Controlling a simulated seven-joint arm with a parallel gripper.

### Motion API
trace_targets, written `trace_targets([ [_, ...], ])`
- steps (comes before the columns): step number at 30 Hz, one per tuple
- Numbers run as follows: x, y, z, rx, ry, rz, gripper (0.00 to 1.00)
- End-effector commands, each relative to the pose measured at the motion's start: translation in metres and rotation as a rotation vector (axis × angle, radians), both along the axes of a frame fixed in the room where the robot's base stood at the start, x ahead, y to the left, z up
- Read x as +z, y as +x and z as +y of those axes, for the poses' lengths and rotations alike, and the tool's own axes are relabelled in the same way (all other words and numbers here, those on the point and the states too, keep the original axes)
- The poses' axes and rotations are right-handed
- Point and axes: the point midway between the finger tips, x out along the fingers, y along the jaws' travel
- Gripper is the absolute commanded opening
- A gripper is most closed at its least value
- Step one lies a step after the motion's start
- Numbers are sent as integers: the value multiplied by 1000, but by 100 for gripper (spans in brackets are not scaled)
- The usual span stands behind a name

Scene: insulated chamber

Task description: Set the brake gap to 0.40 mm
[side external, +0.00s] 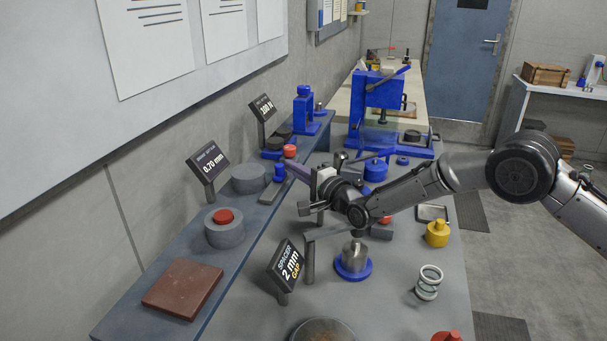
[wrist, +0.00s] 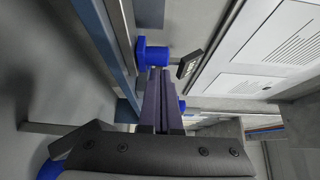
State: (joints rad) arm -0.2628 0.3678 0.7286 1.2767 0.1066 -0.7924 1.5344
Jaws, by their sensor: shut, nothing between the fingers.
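A tilted black sign (side external: 208,165) on the raised shelf reads 0.70 mm; its smaller top line is hard to read. A small blue knob (side external: 279,172) stands on the shelf beside a grey round block (side external: 248,179). My gripper (side external: 291,166) is shut and empty, its fingers reaching over the shelf edge close to the blue knob. In the wrist view the closed fingertips (wrist: 157,72) lie close to a blue knob (wrist: 152,56); I cannot tell whether they touch. A dark sign (wrist: 188,65) shows beside it, its text unreadable.
A red knob (side external: 290,151) stands just behind the fingertips. A grey cylinder with a red top (side external: 224,229) and a brown plate (side external: 183,289) sit on the shelf. A blue press (side external: 383,95) is behind.

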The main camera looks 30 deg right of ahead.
Motion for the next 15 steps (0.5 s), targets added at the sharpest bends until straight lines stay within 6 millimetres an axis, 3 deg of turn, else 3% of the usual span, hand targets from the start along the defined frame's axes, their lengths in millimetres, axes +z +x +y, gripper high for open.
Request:
trace_targets([
  [15, 0, 5, 3, 1, 0, 1, 0],
])
